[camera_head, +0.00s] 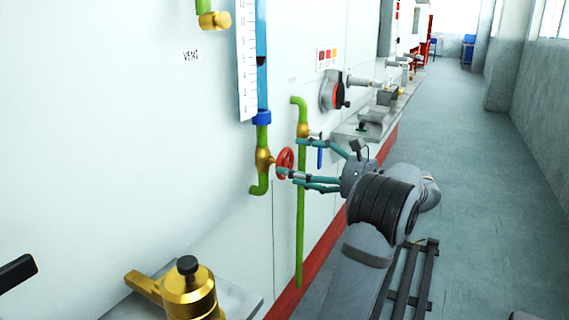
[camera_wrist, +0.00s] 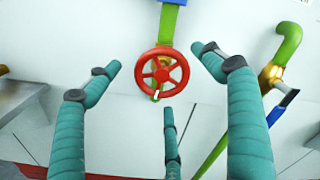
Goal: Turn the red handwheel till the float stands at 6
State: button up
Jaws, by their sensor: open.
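The red handwheel (camera_head: 285,163) sits on a brass valve (camera_head: 263,160) below a clear tube with blue liquid (camera_head: 262,92). A small dark float (camera_head: 262,62) shows in the tube beside the white scale (camera_head: 245,60); the scale's numbers are too small to read. My gripper (camera_head: 290,158) is open in front of the handwheel. In the wrist view the handwheel (camera_wrist: 162,72) lies between my three teal fingers, one to its left, one to its upper right and one below it. The fingers appear apart from its rim. The wheel is empty of any grip.
A green pipe (camera_head: 301,220) with a blue-levered brass valve (camera_head: 304,130) runs just right of the handwheel, close to my fingers. A brass fitting (camera_head: 190,290) stands on the bench at lower left.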

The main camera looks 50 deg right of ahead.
jog(key=s+d, duration=0.1)
jog(key=s, duration=0.6)
jog(key=shift+s, duration=0.35)
jog(key=shift+r, duration=0.1)
